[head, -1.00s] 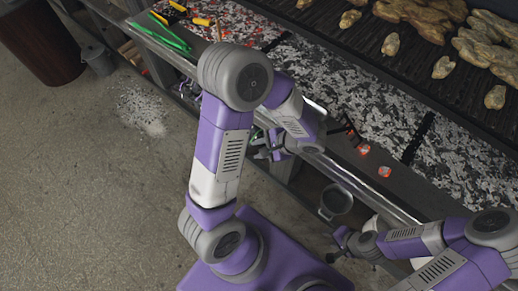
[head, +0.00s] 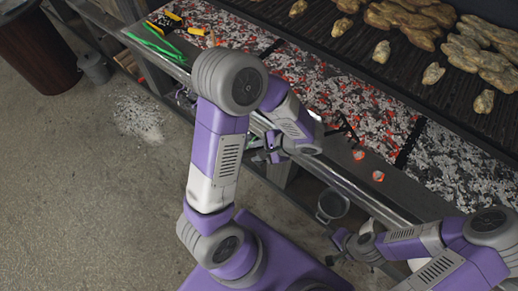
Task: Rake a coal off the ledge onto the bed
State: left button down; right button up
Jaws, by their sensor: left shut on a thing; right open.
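Two glowing orange-red coals, one (head: 358,154) nearer the rake and one (head: 378,176) farther right, lie apart on the grey ledge (head: 400,190). The ember bed (head: 380,108) lies behind the ledge, with grey ash and red glowing pieces. A dark rake head (head: 344,127) is at the bed's front edge, just up and left of the nearer coal. My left gripper (head: 268,153) is shut on the rake; my arm hides most of the handle and the grip. My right gripper (head: 341,245) is open and empty, low in front of the ledge.
A metal rail (head: 345,180) runs along the ledge's front. A small pot (head: 332,205) is below it. Food pieces (head: 432,73) sit on the dark grill behind the bed. Green tongs (head: 155,42) lie at the far left. A dark divider crosses the bed at right.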

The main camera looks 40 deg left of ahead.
pick_arm(q)
jog(key=shift+s+r, duration=0.25)
jog(key=shift+s, duration=0.1)
jog(key=shift+w, duration=0.1)
